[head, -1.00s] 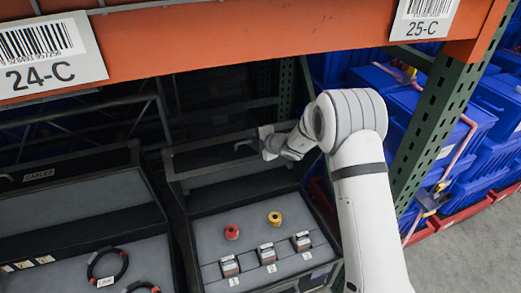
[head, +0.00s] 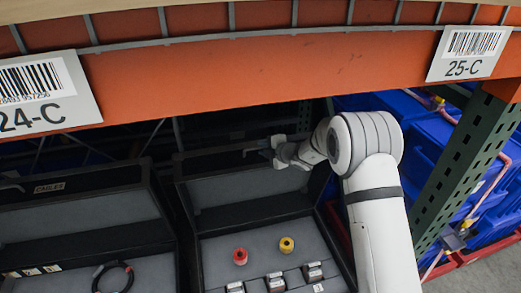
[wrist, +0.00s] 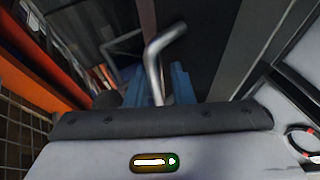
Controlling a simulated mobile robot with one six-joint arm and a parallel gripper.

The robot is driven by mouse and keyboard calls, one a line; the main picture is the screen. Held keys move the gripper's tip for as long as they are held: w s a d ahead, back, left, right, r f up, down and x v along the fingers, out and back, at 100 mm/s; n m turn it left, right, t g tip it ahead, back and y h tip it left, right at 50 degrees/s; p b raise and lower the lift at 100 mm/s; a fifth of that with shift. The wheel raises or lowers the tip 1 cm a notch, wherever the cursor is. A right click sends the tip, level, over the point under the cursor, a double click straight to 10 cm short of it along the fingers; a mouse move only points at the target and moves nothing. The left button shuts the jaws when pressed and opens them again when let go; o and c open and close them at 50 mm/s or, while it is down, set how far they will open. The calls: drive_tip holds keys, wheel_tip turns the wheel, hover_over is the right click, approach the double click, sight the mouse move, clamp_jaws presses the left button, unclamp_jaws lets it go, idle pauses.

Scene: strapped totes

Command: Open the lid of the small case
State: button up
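The small case is the right one on the shelf, dark with a grey foam insert (head: 262,253). Its lid (head: 245,186) stands raised at the back, with the grey inner face showing. A bent metal handle (head: 251,151) is at the lid's top edge; it also shows in the wrist view (wrist: 156,62). My gripper (head: 267,153) is at that edge, beside the handle. Whether either finger touches the handle is not clear.
A larger case labelled CABLES (head: 83,200) stands open at left with a black cable coil (head: 113,277). A red spool (head: 240,256) and a yellow spool (head: 287,245) sit in the small case. An orange shelf beam (head: 270,72) crosses above; a green post (head: 468,165) stands right.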

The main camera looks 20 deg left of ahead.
drive_tip(key=shift+s+a+f, duration=0.1)
drive_tip(key=shift+s+a, duration=0.25)
drive_tip(key=shift+s, duration=0.15)
drive_tip(key=b+v, duration=0.1)
drive_tip(key=v, duration=0.7)
drive_tip(key=shift+w+b, duration=0.2)
drive_tip(key=shift+b, duration=0.1)
